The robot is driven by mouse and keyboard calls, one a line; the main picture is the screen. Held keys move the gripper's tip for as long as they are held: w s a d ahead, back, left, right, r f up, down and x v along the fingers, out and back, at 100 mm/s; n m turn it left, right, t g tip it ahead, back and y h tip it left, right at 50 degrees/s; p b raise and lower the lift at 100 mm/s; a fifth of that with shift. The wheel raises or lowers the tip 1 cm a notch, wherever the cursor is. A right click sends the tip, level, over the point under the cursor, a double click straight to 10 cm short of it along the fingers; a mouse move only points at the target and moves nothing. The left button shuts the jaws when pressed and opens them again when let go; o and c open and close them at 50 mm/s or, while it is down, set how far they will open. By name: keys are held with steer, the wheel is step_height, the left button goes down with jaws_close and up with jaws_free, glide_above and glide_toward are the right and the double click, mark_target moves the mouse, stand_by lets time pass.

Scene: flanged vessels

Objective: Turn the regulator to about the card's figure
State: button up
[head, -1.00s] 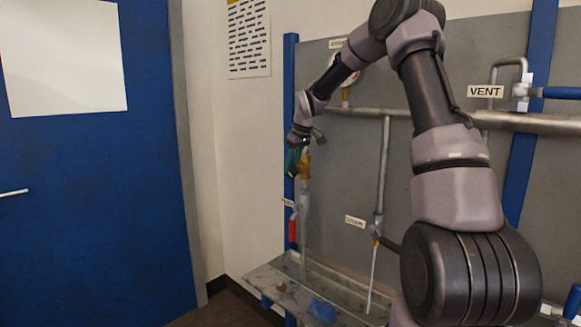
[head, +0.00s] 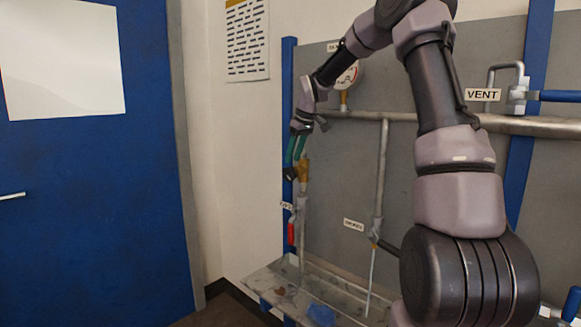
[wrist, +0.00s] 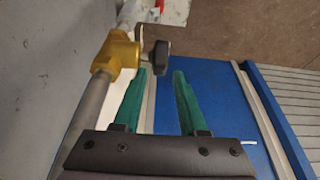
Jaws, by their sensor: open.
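The regulator is a brass body (wrist: 118,54) on a grey pipe with a dark knob (wrist: 160,58) on a short stem. In the head view the brass body (head: 304,170) stands near the panel's left post, with the knob (head: 289,174) on its left. My gripper (wrist: 160,72) is open and empty, with green fingers. In the wrist view the knob appears just ahead of the fingertips, nearer the left one; I cannot tell whether they touch. In the head view my gripper (head: 294,162) is just above the knob. A round gauge (head: 347,76) is partly hidden by my arm; its reading is unclear.
A horizontal pipe (head: 365,117) crosses the panel. A red-handled valve (head: 291,233) is below the regulator. A vent valve with a blue handle (head: 558,96) is at right. A wall sheet (head: 247,40) is unreadable. A metal tray (head: 345,303) lies below, holding a blue cloth-like item.

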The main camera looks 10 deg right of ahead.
steer(key=shift+v, duration=2.55)
steer(key=s+r+m+t+h, duration=0.1)
steer(key=s+r+m, duration=0.25)
steer(key=s, duration=0.55)
steer(key=s+r+m+t, duration=0.15)
steer(key=s+r, duration=0.25)
steer(key=s, duration=0.6)
steer(key=s+d+f+m, duration=0.1)
steer(key=s+m, duration=0.2)
steer(key=s, duration=0.6)
steer(key=s+d+f+m+t, duration=0.1)
steer(key=s+d+m, duration=0.1)
steer(key=s, duration=0.7)
steer(key=shift+d+m+y, duration=0.2)
steer(key=shift+m+y, duration=0.1)
steer(key=shift+m, duration=0.4)
steer(key=shift+t, duration=0.25)
